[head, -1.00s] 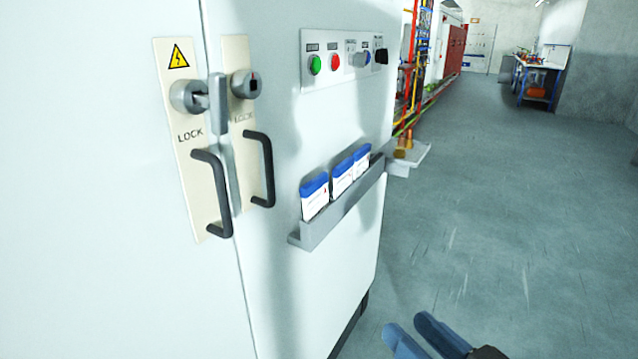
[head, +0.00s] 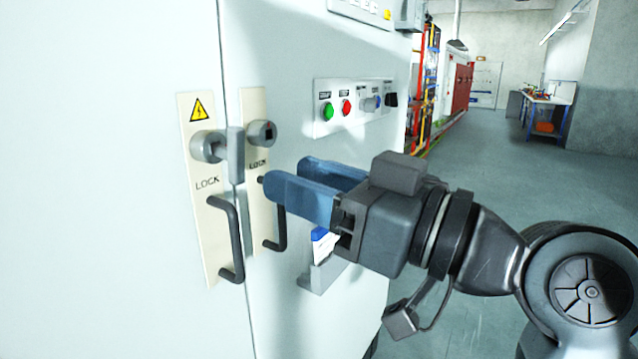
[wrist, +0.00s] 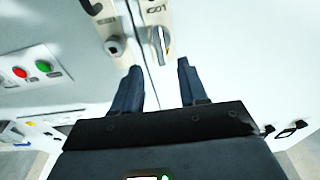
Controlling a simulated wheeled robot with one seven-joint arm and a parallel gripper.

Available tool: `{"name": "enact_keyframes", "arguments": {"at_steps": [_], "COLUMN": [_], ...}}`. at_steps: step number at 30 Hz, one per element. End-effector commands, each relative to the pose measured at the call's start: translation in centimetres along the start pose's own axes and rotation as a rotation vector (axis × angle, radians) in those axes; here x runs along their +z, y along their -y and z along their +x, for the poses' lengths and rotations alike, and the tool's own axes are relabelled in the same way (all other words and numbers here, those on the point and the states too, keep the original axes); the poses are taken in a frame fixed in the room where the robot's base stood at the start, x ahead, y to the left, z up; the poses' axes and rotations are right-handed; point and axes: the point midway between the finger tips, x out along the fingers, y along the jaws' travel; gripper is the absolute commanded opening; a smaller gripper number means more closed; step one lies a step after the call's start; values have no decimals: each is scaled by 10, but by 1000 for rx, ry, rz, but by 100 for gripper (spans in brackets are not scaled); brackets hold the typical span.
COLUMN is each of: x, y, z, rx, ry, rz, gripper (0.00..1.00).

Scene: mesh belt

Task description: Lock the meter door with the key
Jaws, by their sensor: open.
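The white cabinet has two doors (head: 150,250) that meet at a vertical seam. Each has a cream LOCK plate with a black handle (head: 228,240). The left lock (head: 208,147) is a round grey cylinder with a flat grey piece (head: 236,155) sticking out across the seam; I cannot tell if this is the key. The right lock (head: 262,133) is round with a dark square opening; it also shows in the wrist view (wrist: 115,45). My gripper (head: 288,174) is open, its blue fingers apart and empty, in front of the right door, a little below the locks.
A panel (head: 360,105) with green and red buttons and knobs is on the right door. A document holder (head: 318,275) lies below, partly hidden by my gripper. Open floor (head: 480,170) and a workbench (head: 543,108) are at right.

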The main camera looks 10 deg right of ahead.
Motion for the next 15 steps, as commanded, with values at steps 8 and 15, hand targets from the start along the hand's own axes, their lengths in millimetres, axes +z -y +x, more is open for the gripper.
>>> {"name": "enact_keyframes", "arguments": {"at_steps": [8,15], "x": [-1,-1], "y": [0,0], "z": [26,47], "rx": [0,1], "ry": [0,0], "rz": [0,-1], "gripper": [43,43]}}
